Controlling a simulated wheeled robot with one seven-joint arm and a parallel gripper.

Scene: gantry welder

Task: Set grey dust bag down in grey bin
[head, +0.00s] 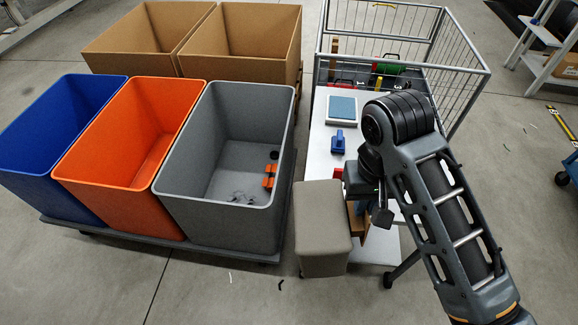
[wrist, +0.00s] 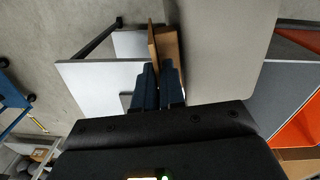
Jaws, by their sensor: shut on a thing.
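The grey dust bag (head: 322,228) is a boxy grey-beige bag with a brown board collar. It hangs upright in the head view, just right of the grey bin's near right corner and outside the bin. My gripper (head: 361,207) is at its right side. In the wrist view the two dark blue fingers (wrist: 158,78) are shut on the brown collar, and the bag (wrist: 228,50) fills the upper middle. The grey bin (head: 272,92) is the right one of three bins. Inside lie a few orange pieces, a small black round thing and dark scraps. The bag's underside is hidden.
An orange bin (head: 120,168) and a blue bin (head: 48,182) stand left of the grey one on a dark platform. Cardboard boxes (head: 240,67) stand behind. A white table (head: 325,152) with a blue tool (head: 338,143) and a wire cage (head: 461,68) are to the right.

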